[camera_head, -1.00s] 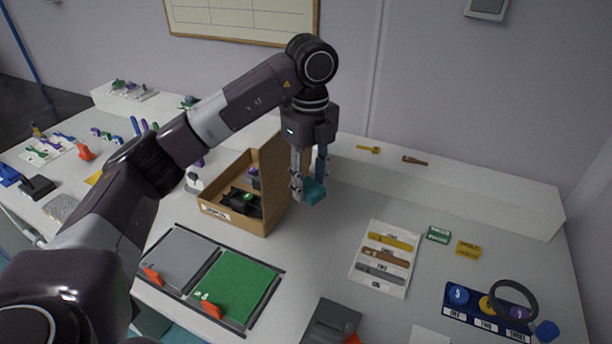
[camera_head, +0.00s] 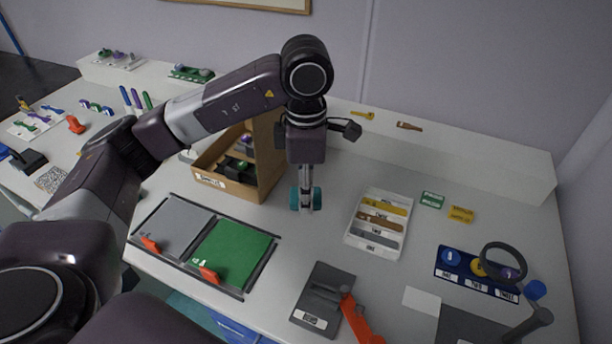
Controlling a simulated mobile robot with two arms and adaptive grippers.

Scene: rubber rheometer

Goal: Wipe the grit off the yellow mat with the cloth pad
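My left gripper (camera_head: 306,196) points down above the table, to the right of the wooden box. It is shut on a teal pad (camera_head: 317,199), which shows on both sides of the fingers and seems to be the cloth pad. I cannot tell the pad's exact height above the table. I cannot make out the yellow mat or any grit; my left arm covers part of the table's left side. My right gripper is not in view.
The open wooden box (camera_head: 228,190) stands close left of the pad.

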